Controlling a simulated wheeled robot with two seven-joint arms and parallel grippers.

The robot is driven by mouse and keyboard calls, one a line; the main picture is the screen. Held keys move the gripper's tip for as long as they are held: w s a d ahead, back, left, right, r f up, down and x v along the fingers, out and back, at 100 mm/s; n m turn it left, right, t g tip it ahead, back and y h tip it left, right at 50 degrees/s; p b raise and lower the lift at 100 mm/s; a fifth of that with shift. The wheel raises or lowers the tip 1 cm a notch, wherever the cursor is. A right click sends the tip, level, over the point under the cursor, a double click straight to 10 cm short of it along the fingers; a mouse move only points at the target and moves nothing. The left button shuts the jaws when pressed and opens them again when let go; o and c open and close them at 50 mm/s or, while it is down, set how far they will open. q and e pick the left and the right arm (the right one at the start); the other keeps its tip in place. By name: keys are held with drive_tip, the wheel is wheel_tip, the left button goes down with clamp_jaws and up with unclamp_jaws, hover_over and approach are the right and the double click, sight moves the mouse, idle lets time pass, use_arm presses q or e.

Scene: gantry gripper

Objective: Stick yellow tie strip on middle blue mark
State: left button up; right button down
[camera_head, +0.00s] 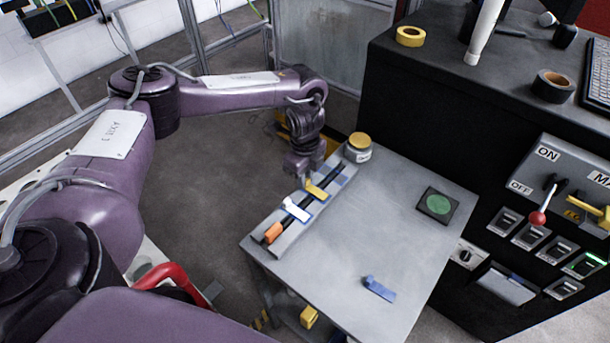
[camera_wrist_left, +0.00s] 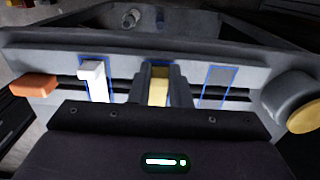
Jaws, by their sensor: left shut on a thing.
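The yellow tie strip (camera_head: 316,190) is held in my left gripper (camera_head: 308,177), whose fingers point down over the grey rail on the table. In the left wrist view the yellow strip (camera_wrist_left: 159,88) sits between the closed fingers, in front of the rail's middle. The middle blue mark is mostly hidden there by the fingers and strip; I cannot tell whether the strip touches it. A white strip (camera_wrist_left: 95,82) lies in the left blue outline. The right blue mark (camera_wrist_left: 218,85) is bare, crossed by the black cable. My right gripper is not in view.
A blue strip (camera_head: 379,288) lies near the table's front. A yellow-lidded jar (camera_head: 358,147) stands at the rail's far end, an orange piece (camera_head: 272,233) at its near end. A green button pad (camera_head: 437,205) is at right. The table's middle is clear.

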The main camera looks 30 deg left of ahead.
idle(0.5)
use_arm(q)
drive_tip(key=shift+f, duration=0.25)
idle(0.3)
drive_tip(key=o, duration=1.3)
drive_tip(key=shift+r, duration=0.15)
wheel_tip(320, 180, up, 7)
drive_tip(key=p, duration=0.6)
drive_tip(key=shift+p, duration=0.4)
